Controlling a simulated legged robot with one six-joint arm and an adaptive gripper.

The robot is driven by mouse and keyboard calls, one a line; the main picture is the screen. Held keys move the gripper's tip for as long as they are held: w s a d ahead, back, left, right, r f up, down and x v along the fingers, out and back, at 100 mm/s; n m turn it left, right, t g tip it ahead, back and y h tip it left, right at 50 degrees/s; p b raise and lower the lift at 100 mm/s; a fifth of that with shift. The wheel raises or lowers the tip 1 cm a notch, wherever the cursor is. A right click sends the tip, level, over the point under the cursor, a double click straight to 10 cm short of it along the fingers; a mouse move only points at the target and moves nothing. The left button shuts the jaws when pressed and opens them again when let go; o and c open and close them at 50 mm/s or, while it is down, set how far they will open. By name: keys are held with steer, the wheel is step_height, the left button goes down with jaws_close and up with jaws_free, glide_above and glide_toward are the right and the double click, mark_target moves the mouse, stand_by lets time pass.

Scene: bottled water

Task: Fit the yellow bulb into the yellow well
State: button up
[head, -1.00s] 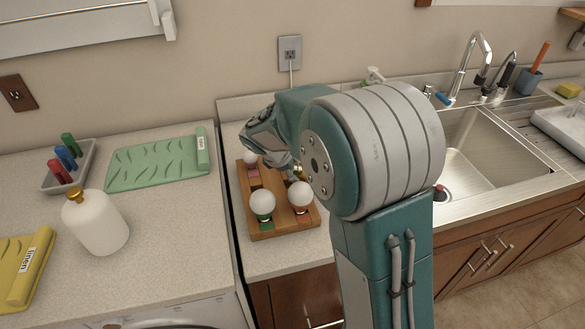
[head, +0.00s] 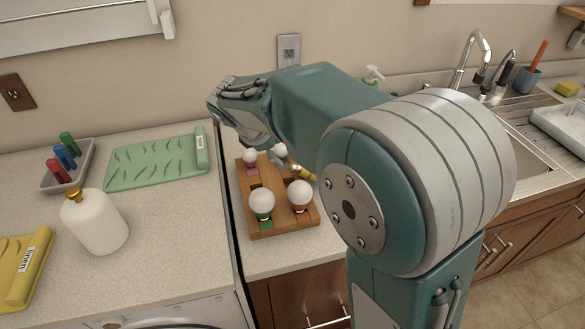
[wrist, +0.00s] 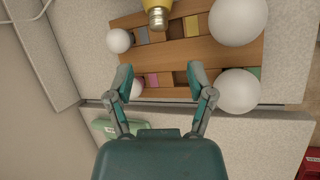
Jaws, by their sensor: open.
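The yellow bulb's yellow collar (head: 308,175) and metal screw base show at the right edge of the wooden block (head: 285,226), beside my arm, which hides its glass. In the wrist view the yellow bulb (wrist: 157,10) is at the top edge, screw base pointing down the picture, glass out of frame. My gripper (wrist: 161,75) is open and empty over the block, apart from the bulb. In the head view it is at the upper left, above the block's back end. A dark empty slot (wrist: 180,79) shows between its fingertips.
White bulbs stand in the block: green-collared (head: 262,202), red-collared (head: 300,194), and two at the back (head: 250,157) (head: 280,150). A white bottle (head: 95,221), green mat (head: 157,162) and grey tray (head: 69,169) are on the left counter. A gap separates the counters.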

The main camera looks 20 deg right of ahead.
steer(key=s+d+r+m+t+y, duration=0.1)
steer(key=s+d+m+y, duration=0.1)
steer(key=s+m, duration=0.5)
steer(key=s+d+r+m+t+y, duration=0.1)
steer(key=s+m, duration=0.7)
steer(key=s, duration=1)
steer(key=shift+d+r+m+y, duration=0.35)
steer(key=shift+r+y, duration=0.35)
steer(key=shift+y, duration=0.3)
steer(key=shift+s, duration=0.1)
